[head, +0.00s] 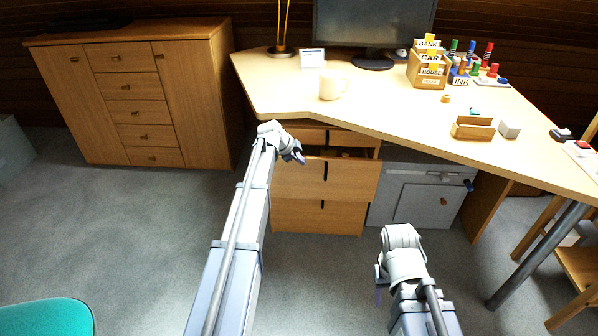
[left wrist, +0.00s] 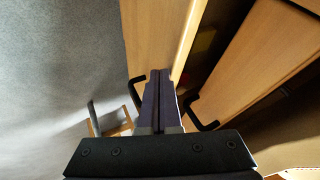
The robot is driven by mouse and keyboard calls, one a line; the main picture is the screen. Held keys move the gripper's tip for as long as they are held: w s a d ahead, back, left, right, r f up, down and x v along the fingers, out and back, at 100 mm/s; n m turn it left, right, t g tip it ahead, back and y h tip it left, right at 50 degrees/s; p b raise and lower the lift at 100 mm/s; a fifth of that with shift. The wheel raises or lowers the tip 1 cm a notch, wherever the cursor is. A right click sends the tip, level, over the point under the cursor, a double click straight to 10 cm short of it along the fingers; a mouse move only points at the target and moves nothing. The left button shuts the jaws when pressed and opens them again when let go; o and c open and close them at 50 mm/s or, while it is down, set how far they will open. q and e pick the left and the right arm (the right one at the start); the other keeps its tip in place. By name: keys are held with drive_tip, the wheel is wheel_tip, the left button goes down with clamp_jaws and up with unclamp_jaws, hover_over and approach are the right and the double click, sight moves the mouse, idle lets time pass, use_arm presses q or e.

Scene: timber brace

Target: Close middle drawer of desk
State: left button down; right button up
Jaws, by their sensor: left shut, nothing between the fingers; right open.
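The wooden desk (head: 390,112) has a stack of three drawers beneath its left part. The middle drawer (head: 350,181) is pulled out; its front stands forward of the top drawer (head: 352,139) and bottom drawer (head: 320,214). My left gripper (head: 298,156) is shut and empty by the upper left of the middle drawer front. In the left wrist view its closed fingers (left wrist: 161,76) overlap the middle drawer front (left wrist: 152,30) near its black handle (left wrist: 136,88); contact cannot be told. My right gripper (head: 379,287) is open, low in front of the desk, its fingers mostly hidden.
A grey safe-like cabinet (head: 418,200) stands right of the drawers under the desk. A mug (head: 333,87), monitor (head: 372,25) and several small items are on the desktop. A wooden cabinet (head: 133,95) is at the left. Carpet in front is mostly clear; a teal seat (head: 45,318) is lower left.

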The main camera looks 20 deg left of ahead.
use_arm(q)
drive_tip(key=shift+w+a, duration=0.3)
drive_tip(key=shift+w, duration=0.65)
drive_tip(key=shift+w+a, duration=0.25)
drive_tip(key=shift+w, duration=0.65)
